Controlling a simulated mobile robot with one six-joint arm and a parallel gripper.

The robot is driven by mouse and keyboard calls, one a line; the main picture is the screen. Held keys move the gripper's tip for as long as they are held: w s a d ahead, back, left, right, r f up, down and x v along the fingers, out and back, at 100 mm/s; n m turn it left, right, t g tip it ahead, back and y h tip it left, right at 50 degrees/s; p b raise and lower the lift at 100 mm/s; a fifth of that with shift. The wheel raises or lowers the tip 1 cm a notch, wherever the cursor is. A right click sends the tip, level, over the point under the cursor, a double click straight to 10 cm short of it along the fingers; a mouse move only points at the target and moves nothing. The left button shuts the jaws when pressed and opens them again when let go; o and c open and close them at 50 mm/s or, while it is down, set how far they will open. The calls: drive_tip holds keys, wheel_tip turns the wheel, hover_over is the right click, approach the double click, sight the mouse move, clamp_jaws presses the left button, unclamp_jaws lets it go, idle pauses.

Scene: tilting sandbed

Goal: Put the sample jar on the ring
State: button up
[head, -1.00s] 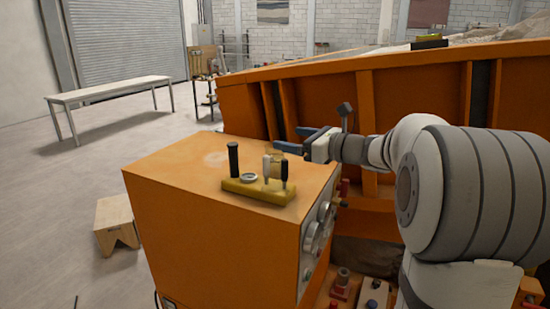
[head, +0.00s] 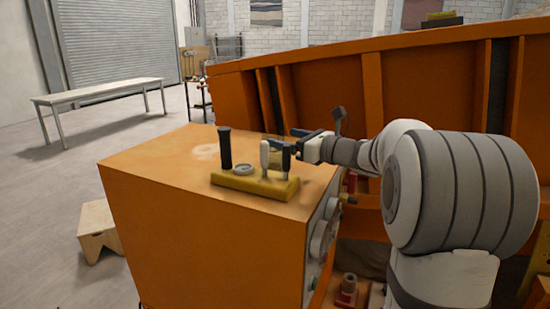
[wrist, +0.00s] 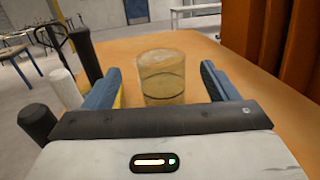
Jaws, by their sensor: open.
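The sample jar (head: 272,145) is a clear amber cylinder standing upright on the orange cabinet top, partly hidden behind the handles in the head view. In the wrist view the jar (wrist: 163,80) stands between the blue fingers, with a gap on each side. My gripper (head: 294,141) is open, low and level, coming from the right; its fingers also show in the wrist view (wrist: 160,70). A grey round ring-like piece (head: 243,169) sits on the yellow block; I cannot tell which is the task's ring.
The yellow block (head: 233,183) with upright black and white handles stands in front of the jar, close to my gripper. The orange cabinet (head: 200,235) has free top at left. The orange sandbed wall (head: 330,90) rises behind. A wooden stool (head: 97,230) stands on the floor.

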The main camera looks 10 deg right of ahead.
sight(265, 133)
drive_tip(key=shift+x, duration=0.95)
drive_tip(key=p+x, duration=0.2)
drive_tip(key=x, duration=0.3)
drive_tip(key=shift+w+p, duration=0.1)
drive_tip(key=shift+p, duration=0.2)
drive_tip(key=shift+c, duration=0.3)
drive_tip(key=c, duration=1.4)
